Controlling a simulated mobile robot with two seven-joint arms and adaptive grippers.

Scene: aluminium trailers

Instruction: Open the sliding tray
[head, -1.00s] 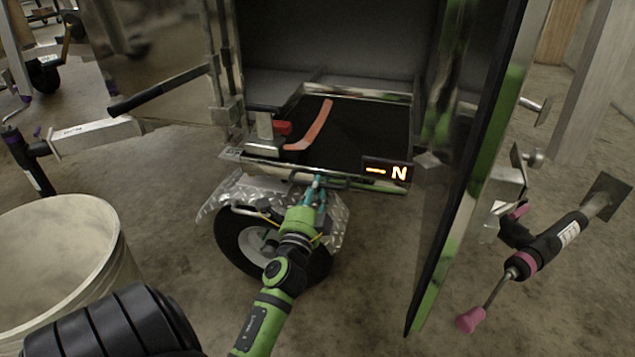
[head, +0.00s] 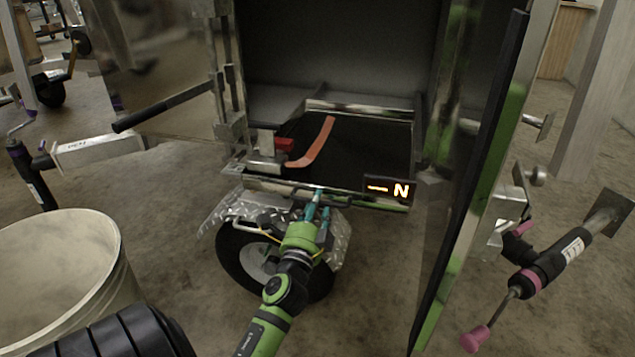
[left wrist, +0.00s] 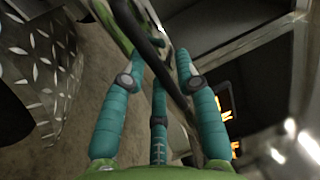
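The sliding tray (head: 360,149) is a black-floored tray with a shiny metal rim in the trailer's open compartment. A lit panel with an orange "N" (head: 390,188) sits at its front right corner. My left gripper (head: 318,200) is at the middle of the tray's front edge. In the left wrist view, its teal fingers (left wrist: 160,62) stand either side of a dark bar (left wrist: 176,92), with a visible gap between the tips. Firm contact with the bar does not show. My right gripper is not in view.
An orange curved strip (head: 314,145) and a red piece (head: 284,145) are on the tray's left side. A tall door (head: 465,190) stands open at the right. A wheel with a metal fender (head: 225,212) is below. A pale bucket (head: 60,265) stands at lower left.

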